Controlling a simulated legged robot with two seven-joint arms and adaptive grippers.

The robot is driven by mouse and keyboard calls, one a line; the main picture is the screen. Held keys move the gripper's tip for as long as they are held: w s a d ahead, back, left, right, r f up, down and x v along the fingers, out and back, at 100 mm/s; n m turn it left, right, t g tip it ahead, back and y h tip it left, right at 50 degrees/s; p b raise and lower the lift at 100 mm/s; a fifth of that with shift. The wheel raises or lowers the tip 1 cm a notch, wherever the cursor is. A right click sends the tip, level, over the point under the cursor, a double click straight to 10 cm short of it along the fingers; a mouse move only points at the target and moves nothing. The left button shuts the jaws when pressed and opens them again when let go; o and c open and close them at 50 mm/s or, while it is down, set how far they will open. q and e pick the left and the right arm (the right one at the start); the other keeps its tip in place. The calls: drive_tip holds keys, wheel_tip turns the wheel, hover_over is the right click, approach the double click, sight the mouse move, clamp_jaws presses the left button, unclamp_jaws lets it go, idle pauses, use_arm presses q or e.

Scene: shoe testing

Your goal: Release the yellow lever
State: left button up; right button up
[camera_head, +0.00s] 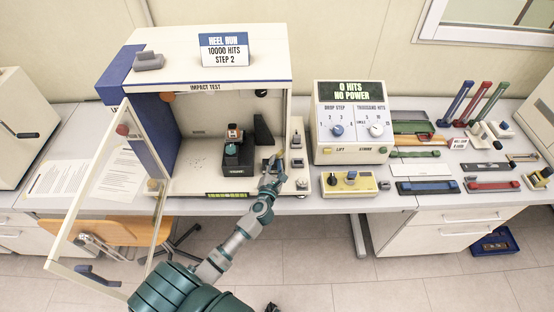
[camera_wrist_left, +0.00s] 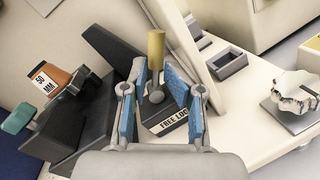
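The yellow lever (camera_wrist_left: 155,48) stands upright in the left wrist view, its grey stem rising from a round base beside a label reading "FREE" and more letters. My left gripper (camera_wrist_left: 152,75) has its two blue-padded fingers spread on either side of the lever, with visible gaps; contact cannot be told. My right gripper is not in view.
A dark wedge (camera_wrist_left: 108,48) and an orange block marked "50 MM" (camera_wrist_left: 58,88) are left of the fingers. The cabinet's clear door (camera_head: 113,190) stands open at the left. A control box (camera_head: 351,125) and yellow panel (camera_head: 348,183) stand right of the cabinet.

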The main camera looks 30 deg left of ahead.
use_arm(q)
drive_tip(key=shift+v, duration=1.4)
drive_tip(key=shift+p+v, duration=0.45)
drive_tip(key=shift+v, duration=0.8)
drive_tip(key=b+v, duration=0.1)
drive_tip(key=v, duration=1.2)
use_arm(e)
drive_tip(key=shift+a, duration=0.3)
use_arm(q)
drive_tip(key=shift+s+a, duration=0.1)
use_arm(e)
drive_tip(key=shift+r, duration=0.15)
use_arm(q)
drive_tip(key=v, duration=1.2)
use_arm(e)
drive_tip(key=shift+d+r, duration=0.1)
